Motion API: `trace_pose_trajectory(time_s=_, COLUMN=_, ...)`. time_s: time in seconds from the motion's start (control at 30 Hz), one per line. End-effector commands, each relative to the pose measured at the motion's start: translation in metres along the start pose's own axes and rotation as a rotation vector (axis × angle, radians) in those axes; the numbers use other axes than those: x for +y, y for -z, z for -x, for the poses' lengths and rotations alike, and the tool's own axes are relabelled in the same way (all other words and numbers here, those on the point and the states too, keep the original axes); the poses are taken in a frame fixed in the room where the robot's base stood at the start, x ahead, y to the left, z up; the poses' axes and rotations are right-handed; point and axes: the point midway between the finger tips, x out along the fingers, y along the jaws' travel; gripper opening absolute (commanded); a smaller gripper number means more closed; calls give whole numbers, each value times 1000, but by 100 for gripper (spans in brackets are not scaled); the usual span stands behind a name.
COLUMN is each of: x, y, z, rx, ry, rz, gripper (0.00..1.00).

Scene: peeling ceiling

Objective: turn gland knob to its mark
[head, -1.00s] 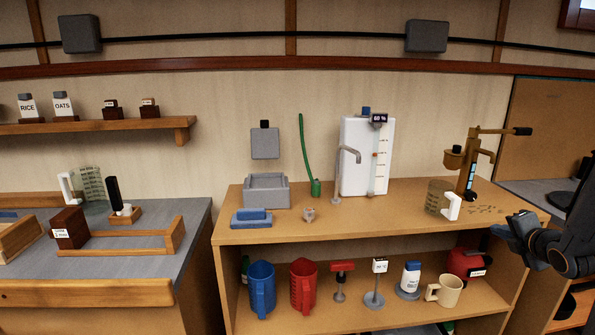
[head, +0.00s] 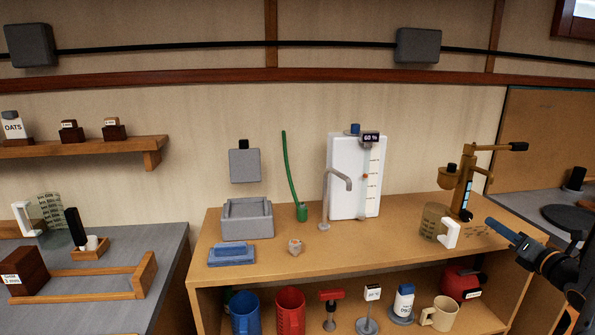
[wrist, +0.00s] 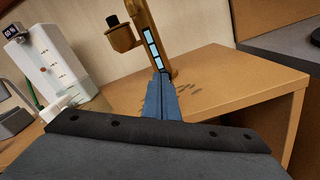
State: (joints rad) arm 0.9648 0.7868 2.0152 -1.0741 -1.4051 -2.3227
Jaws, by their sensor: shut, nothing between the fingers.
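A bronze hand pump (head: 463,187) with a lever stands at the right of the wooden counter. Its side cup carries a small black knob (head: 452,167); the wrist view shows this knob (wrist: 112,21) at upper left. A small grey knob-like piece with an orange spot (head: 295,246) sits on the counter front. No label shows which is the gland knob, and I cannot make out its mark. My gripper (head: 489,221) is shut and empty, right of and in front of the pump. In the wrist view its blue fingers (wrist: 160,76) point toward the pump post, apparently apart from it.
A white tank (head: 352,178) with a "60 %" display, a grey tap (head: 325,200) and a grey basin (head: 247,220) stand farther left.

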Motion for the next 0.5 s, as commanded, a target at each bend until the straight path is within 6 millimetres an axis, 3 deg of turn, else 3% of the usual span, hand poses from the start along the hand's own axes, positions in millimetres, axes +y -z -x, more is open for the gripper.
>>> trace_pose_trajectory(time_s=0.27, x=-3, y=-2, z=-11, rx=-3, ry=6, rz=-1, gripper=0)
trace_pose_trajectory(time_s=0.5, x=-4, y=-2, z=-40, rx=-4, ry=7, rz=0, gripper=0)
